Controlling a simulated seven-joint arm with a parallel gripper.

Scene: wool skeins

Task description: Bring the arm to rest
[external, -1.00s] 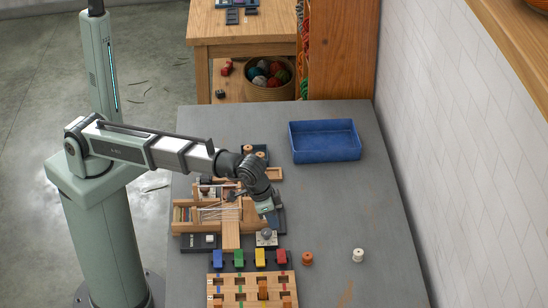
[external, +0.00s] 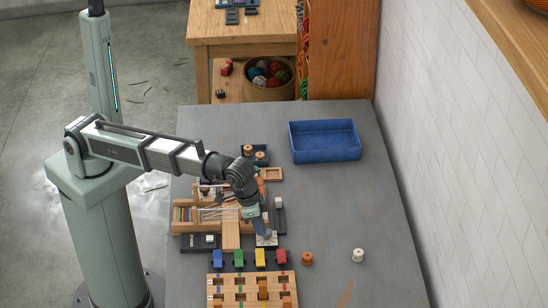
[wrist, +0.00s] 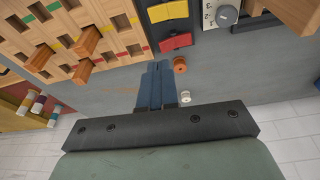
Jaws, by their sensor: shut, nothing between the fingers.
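My gripper (external: 262,232) hangs over the work table (external: 330,220), above the small plate with a grey knob (external: 267,241) in the external view. In the wrist view the blue-grey fingers of my gripper (wrist: 157,68) are together with nothing between them. The knob also shows in the wrist view (wrist: 227,15), up and to the right of the fingertips. I cannot tell whether the fingers touch anything in the external view.
A wooden loom-like frame (external: 231,234) stands left of my gripper. Coloured blocks and a pegged wooden board (external: 230,291) lie in front. An orange spool (external: 307,258) and a white spool (external: 358,255) stand right. An empty blue tray (external: 325,154) stands behind; the table's right side is mostly clear.

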